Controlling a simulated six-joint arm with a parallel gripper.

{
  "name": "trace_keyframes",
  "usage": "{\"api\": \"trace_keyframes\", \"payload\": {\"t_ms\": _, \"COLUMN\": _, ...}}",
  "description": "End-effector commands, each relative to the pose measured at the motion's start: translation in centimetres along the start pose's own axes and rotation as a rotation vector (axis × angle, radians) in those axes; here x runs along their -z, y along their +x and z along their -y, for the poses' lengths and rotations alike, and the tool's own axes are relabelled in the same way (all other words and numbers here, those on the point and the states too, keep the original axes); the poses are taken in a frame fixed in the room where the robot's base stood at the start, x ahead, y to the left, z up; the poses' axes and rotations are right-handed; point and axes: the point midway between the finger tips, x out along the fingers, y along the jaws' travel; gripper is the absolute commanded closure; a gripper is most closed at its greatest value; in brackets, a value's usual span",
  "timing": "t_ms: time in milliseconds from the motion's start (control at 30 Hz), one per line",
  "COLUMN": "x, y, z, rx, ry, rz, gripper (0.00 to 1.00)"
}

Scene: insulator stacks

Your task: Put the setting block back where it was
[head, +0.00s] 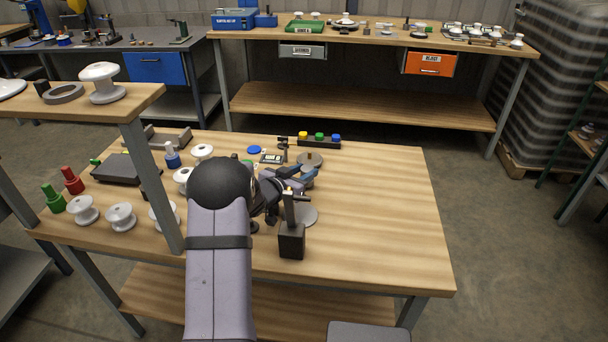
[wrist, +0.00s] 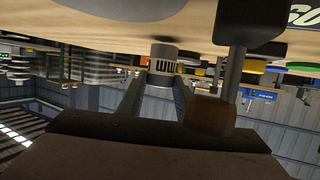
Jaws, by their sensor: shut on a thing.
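My gripper (head: 304,173) is low over the middle of the wooden table, right of the dark round arm joint. In the wrist view, which looks upside down, the two fingers of my gripper (wrist: 163,78) are shut on a small grey round-looking piece with dark marks on a pale band, likely the setting block (wrist: 163,62). It is close to the wooden surface; I cannot tell whether it touches. In the head view the held piece is too hidden by the gripper to make out.
A dark block with an upright post (head: 291,240) and a grey disc (head: 306,215) stand in front of my gripper. Behind it are a disc with a peg (head: 310,159), a small display (head: 271,158) and a coloured button strip (head: 319,142). White insulators (head: 121,216) stand left. The table's right side is clear.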

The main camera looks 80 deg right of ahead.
Motion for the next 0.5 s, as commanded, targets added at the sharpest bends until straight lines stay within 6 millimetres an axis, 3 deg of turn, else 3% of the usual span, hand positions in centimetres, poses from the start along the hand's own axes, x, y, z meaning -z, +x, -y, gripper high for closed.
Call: {"api": "trace_keyframes", "payload": {"t_ms": 500, "x": -0.89, "y": 0.37, "z": 0.04, "rx": 0.000, "ry": 0.002, "rz": -0.007, "gripper": 1.00}}
